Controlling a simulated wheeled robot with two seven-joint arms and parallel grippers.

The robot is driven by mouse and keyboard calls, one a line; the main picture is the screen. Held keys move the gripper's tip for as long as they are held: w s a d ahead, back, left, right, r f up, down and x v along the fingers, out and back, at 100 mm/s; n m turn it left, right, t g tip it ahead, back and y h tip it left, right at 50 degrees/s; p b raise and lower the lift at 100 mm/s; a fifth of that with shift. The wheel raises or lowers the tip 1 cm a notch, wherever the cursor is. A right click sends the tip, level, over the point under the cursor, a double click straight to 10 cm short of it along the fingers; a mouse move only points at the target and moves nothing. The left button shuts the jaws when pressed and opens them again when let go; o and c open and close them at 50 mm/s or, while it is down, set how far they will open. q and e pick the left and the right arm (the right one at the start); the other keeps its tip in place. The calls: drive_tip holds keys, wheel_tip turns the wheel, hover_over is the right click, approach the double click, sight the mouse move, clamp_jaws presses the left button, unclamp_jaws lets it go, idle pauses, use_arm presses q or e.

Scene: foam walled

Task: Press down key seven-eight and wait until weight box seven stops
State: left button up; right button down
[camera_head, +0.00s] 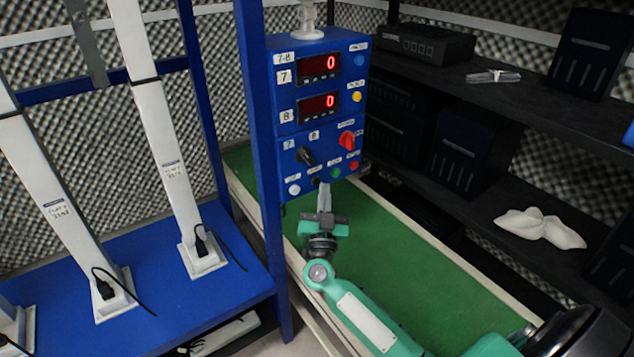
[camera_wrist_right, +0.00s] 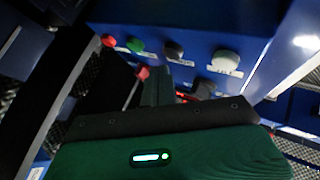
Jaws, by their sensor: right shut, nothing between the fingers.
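The blue control panel (camera_head: 320,125) stands upright in the head view, with a "7-8" label at its top left. Displays seven (camera_head: 318,67) and eight (camera_head: 319,106) both read 0. Below them sit a black selector (camera_head: 305,156) between labels 7 and 8, and a red knob (camera_head: 347,139). A row of white (camera_head: 294,190), black (camera_head: 317,181), green (camera_head: 336,172) and red (camera_head: 354,165) buttons runs along the bottom. My right gripper (camera_head: 325,192) is shut and empty, close to this row. Contact cannot be told. It also shows in the right wrist view (camera_wrist_right: 157,84). My left gripper is out of view.
White columns (camera_head: 165,160) with cables stand on a blue platform (camera_head: 190,290) at left; their small labels are hard to read. A green surface (camera_head: 370,270) lies below my right arm. Dark shelves (camera_head: 520,110) at right hold black boxes and a white bag (camera_head: 540,228).

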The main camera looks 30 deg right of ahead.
idle(0.9)
drive_tip(key=shift+w+p, duration=0.35)
drive_tip(key=shift+w, duration=0.1)
